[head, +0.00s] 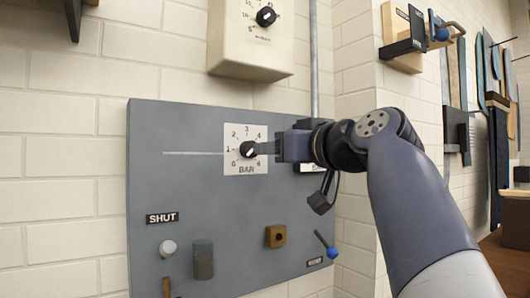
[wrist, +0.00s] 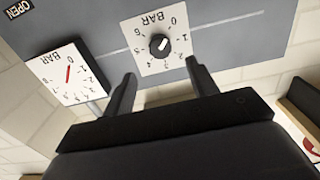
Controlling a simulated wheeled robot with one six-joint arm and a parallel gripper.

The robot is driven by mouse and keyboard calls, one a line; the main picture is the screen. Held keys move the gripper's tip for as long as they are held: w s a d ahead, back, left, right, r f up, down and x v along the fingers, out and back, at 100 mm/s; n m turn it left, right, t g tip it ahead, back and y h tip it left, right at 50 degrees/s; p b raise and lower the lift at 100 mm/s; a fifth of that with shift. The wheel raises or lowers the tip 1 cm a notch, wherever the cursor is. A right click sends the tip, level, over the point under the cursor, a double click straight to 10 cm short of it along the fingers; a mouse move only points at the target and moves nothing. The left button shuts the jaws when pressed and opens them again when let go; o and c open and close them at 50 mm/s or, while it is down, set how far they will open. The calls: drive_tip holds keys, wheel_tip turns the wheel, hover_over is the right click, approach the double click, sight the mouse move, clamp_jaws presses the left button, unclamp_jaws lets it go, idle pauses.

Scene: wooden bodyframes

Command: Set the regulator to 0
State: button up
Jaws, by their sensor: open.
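The regulator is a black round knob (head: 248,149) on a white square BAR plate (head: 232,134) numbered 0 to 6, on a grey panel. In the wrist view the knob (wrist: 159,45) shows a white mark pointing up and right, towards the 0 and 1 side; I cannot tell its exact reading. My gripper (head: 266,148) comes from the right at knob height, its fingers overlapping the plate's right part. In the wrist view my gripper (wrist: 160,68) is open and empty, its fingertips just short of the knob, which lies ahead between them.
A gauge (wrist: 68,72) with a red needle sits beside the regulator, mostly hidden by my arm in the head view. A cream box with another knob (head: 266,16) hangs above. Several fittings, a SHUT label (head: 162,218) and a blue-tipped lever (head: 331,252) are lower on the panel.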

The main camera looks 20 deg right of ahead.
sight(250, 149)
drive_tip(key=shift+v, duration=0.9)
drive_tip(key=shift+w, duration=0.15)
drive_tip(key=p+x, duration=0.1)
drive_tip(key=x, duration=0.9)
drive_tip(key=shift+w, duration=0.3)
drive_tip(key=shift+s+a, duration=0.1)
